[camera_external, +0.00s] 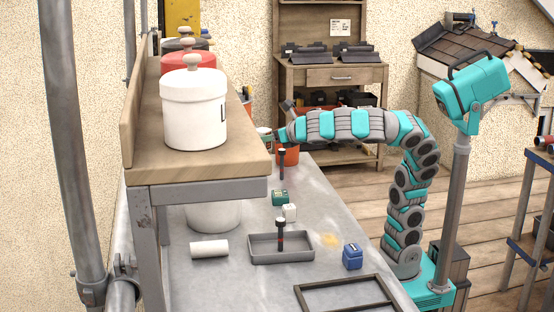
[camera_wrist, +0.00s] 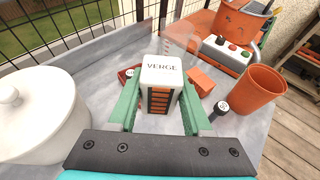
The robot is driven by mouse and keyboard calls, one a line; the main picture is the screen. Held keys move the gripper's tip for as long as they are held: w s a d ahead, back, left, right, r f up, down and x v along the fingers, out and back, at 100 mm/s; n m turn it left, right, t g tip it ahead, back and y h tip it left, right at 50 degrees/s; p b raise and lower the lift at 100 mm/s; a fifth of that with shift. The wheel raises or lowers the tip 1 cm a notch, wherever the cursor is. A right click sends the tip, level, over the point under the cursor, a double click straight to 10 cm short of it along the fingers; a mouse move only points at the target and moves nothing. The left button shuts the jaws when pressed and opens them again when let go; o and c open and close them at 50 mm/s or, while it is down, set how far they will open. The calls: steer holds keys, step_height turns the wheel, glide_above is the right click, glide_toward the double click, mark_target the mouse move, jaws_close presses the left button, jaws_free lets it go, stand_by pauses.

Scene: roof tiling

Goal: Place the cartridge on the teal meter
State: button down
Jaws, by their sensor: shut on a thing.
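My gripper (camera_wrist: 160,100) has its green fingers shut on a white-topped box marked VERGE, with orange and dark bars on its side; it looks like the cartridge (camera_wrist: 162,72). In the external view my gripper (camera_external: 278,136) is at the far end of the grey counter, beside the wooden shelf. The held cartridge is hard to make out there. A small dark teal block, which looks like the teal meter (camera_external: 280,197), sits on the counter nearer the camera, apart from my gripper. I cannot make out the teal meter in the wrist view.
A small white block (camera_external: 289,212) is close to the teal meter. A grey tray (camera_external: 266,257) holds a black-handled tool (camera_external: 281,236); a blue block (camera_external: 352,257) stands to its right. An orange cup (camera_wrist: 262,88) and an orange block (camera_wrist: 201,79) stand near the held box. A white pot (camera_wrist: 35,115) is at left.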

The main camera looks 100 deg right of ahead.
mark_target(281, 193)
steer(key=s+a+f+m+g+h, duration=0.2)
steer(key=s+a+f+m+g, duration=0.15)
steer(key=a, duration=0.25)
steer(key=shift+s+f, duration=0.2)
steer(key=shift+f, duration=3.8)
steer(key=shift+f, duration=0.15)
steer(key=shift+c, duration=1.7)
jaws_free()
steer(key=shift+a+r, duration=0.2)
steer(key=shift+r, duration=0.05)
steer(key=v, duration=1.1)
steer(key=shift+s+a, duration=0.25)
steer(key=shift+a, duration=0.1)
